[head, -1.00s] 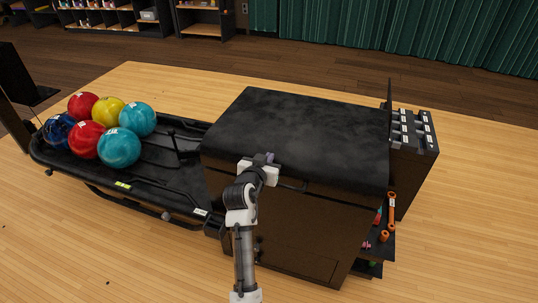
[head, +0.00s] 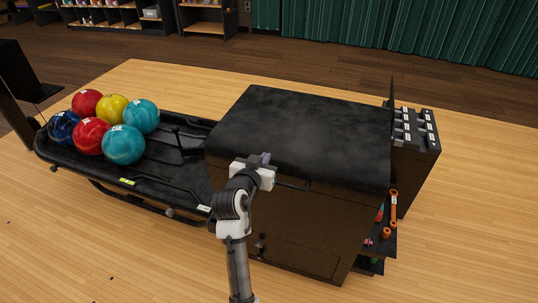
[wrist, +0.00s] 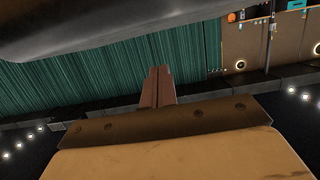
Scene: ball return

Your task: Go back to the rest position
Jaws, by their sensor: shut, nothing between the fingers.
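My gripper (head: 265,158) shows in the head view in front of the black ball-return machine (head: 300,135), near the front edge of its top. In the wrist view my two fingers (wrist: 157,86) are together, with nothing between them. They point toward a green curtain (wrist: 100,75). Whether the gripper touches the machine cannot be told. My arm rises from the bottom of the head view and hides part of the machine's front.
A black rack (head: 165,150) left of the machine holds several balls, including a yellow ball (head: 112,109). A dark bar handle (head: 292,186) is close to my gripper. Shelves with tools (head: 392,210) are at the machine's right. Wooden floor is open in front.

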